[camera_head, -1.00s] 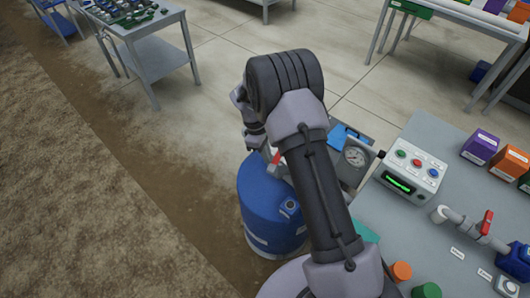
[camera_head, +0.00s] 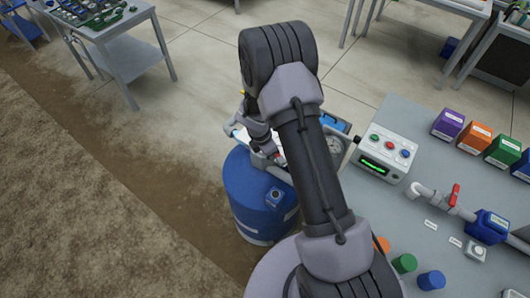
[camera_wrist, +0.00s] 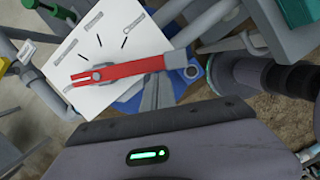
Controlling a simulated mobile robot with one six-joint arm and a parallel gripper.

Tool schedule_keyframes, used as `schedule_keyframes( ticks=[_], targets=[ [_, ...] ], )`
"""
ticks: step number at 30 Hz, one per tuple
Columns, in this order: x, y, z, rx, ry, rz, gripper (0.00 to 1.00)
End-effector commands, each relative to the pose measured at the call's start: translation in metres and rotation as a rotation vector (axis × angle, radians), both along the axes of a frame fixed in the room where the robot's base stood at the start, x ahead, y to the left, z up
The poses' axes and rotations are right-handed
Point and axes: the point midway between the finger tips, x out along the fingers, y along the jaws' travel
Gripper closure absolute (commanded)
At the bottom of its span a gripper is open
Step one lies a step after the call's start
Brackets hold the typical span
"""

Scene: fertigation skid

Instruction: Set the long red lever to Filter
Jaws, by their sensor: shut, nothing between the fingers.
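The long red lever (camera_wrist: 130,70) lies across a white dial plate (camera_wrist: 83,97) in the wrist view. Its round hub is at the left, and the long arm points right and slightly up, toward a small label (camera_wrist: 190,72) on the right. More labels and black tick marks sit along the plate's upper part; their words are too small to read. My gripper (camera_wrist: 154,80) is shut and empty, its fingertips just below the middle of the lever's arm; I cannot tell if they touch it. In the head view my arm hides the lever.
A blue drum (camera_head: 258,205) stands below my wrist. A pressure gauge (camera_head: 334,146) and a control box (camera_head: 388,155) are right of my arm. Dark pipework (camera_wrist: 262,80) is right of the plate in the wrist view; a green knob (camera_wrist: 36,4) is upper left.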

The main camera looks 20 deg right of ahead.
Motion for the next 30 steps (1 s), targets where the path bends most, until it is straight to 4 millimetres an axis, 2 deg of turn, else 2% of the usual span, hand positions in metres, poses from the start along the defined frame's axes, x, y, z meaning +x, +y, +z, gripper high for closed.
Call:
schedule_keyframes(
  ticks=[9,24,28,30],
  targets=[
    [-0.002,-0.008,0.0,0.0,0.001,0.082,1.0],
    [-0.001,-0.009,0.0,0.0,0.0,0.092,1.0],
    [-0.001,0.0,0.0,-0.001,0.0,0.091,1.0],
    [-0.001,0.013,0.0,-0.001,0.001,0.091,1.0]
  ],
)
